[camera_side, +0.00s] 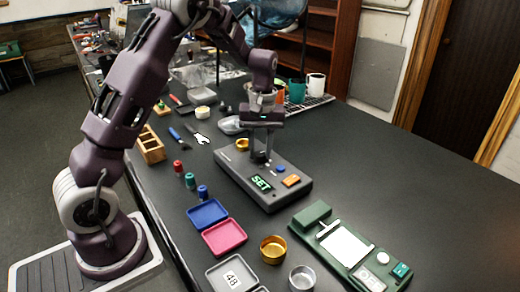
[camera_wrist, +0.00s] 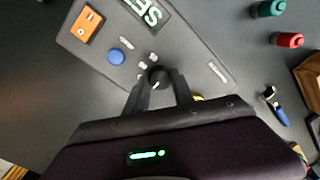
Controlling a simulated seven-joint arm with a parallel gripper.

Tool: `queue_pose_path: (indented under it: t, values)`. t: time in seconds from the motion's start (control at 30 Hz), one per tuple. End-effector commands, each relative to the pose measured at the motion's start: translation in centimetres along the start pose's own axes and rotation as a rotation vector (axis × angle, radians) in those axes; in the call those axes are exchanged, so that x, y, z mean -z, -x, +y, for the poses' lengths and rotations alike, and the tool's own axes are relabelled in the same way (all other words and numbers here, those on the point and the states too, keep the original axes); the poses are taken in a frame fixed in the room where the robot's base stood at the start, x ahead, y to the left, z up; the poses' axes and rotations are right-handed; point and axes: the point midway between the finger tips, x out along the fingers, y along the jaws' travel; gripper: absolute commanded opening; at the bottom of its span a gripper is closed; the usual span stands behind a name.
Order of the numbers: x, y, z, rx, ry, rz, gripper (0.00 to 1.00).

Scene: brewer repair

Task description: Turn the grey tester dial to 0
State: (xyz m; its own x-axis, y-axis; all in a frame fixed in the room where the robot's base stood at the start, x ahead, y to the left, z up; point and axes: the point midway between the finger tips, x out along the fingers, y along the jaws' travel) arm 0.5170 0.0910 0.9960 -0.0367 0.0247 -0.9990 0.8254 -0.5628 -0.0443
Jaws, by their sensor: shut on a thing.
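The grey tester (camera_side: 240,182) is a flat box on the black table. Its lit green display (camera_side: 261,183) reads SET. My gripper (camera_side: 261,157) points down over the tester's middle. In the wrist view my gripper (camera_wrist: 159,82) has its two fingers on either side of the small dark dial (camera_wrist: 158,74), shut on it. Small pale marks (camera_wrist: 146,66) lie around the dial. Which mark the dial points at is hard to tell, and the fingers hide part of it.
Blue (camera_side: 207,214) and pink (camera_side: 224,238) trays, a gold cup (camera_side: 273,249) and a green device (camera_side: 308,215) lie nearer. The table's right side is clear.

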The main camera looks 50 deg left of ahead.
Motion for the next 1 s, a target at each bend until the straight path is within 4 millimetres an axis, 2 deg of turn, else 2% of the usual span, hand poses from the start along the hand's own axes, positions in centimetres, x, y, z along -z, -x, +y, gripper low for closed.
queue_pose_path:
  t: [0.57, 0.6, 0.67, 1.0]
  values:
    - [0.08, 0.11, 0.06, -0.003, 0.026, 0.002, 0.0]
    - [0.08, 0.1, 0.06, -0.003, 0.026, 0.001, 0.38]
    - [0.07, 0.09, 0.05, -0.003, 0.026, 0.001, 0.49]
    - [0.05, 0.34, 0.04, -0.002, 0.025, 0.001, 0.52]
